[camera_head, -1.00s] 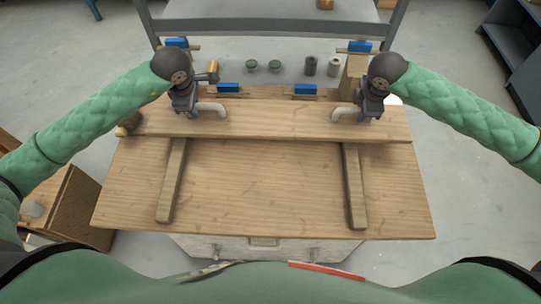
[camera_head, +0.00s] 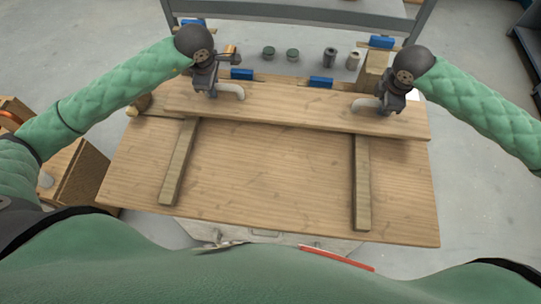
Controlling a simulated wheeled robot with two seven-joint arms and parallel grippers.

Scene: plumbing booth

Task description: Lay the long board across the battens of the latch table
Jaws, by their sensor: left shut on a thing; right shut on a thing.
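The long board (camera_head: 300,107) lies left to right over the far part of the latch table (camera_head: 270,185). My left gripper (camera_head: 232,92) is shut on the board's far side near its left end. My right gripper (camera_head: 365,104) is shut on it near its right end. The left batten (camera_head: 179,165) and right batten (camera_head: 362,185) run from the front of the table back to the board, which hides their far ends. I cannot tell whether the board touches the battens or is held just above them.
Blue latches (camera_head: 242,74) (camera_head: 320,82) (camera_head: 381,42) stand along the far edge. Two dark green cups (camera_head: 268,53) and two small cylinders (camera_head: 330,56) (camera_head: 353,61) sit beyond it. A wooden block (camera_head: 376,72) stands at the back right, a wooden box (camera_head: 75,172) at the left. The table's front is clear.

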